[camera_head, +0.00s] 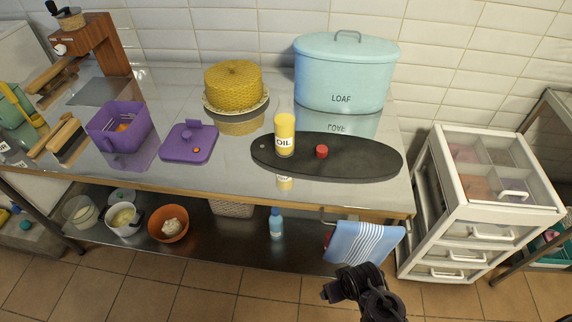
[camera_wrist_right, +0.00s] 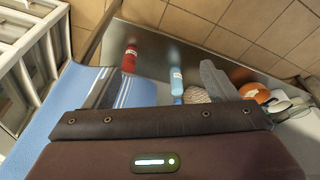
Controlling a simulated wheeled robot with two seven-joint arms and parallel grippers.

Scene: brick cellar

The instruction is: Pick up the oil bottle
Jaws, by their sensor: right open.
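The oil bottle (camera_head: 285,137) is a yellow cylinder with a white label reading OIL. In the head view it stands upright on the left part of a dark oval board (camera_head: 370,159) on the steel counter. My right gripper (camera_head: 338,289) is at the bottom of the head view, in front of the counter and well apart from the bottle. Its two fingers are spread and empty in the right wrist view (camera_wrist_right: 157,88). The oil bottle does not show in the wrist view. My left gripper is not in view.
A small red item (camera_head: 321,152) lies on the board right of the bottle. A blue LOAF bin (camera_head: 345,75) stands behind, and a yellow cake (camera_head: 233,85) behind left. A striped towel (camera_head: 364,243) hangs at the counter's front edge near my right gripper. White drawers (camera_head: 457,240) stand right.

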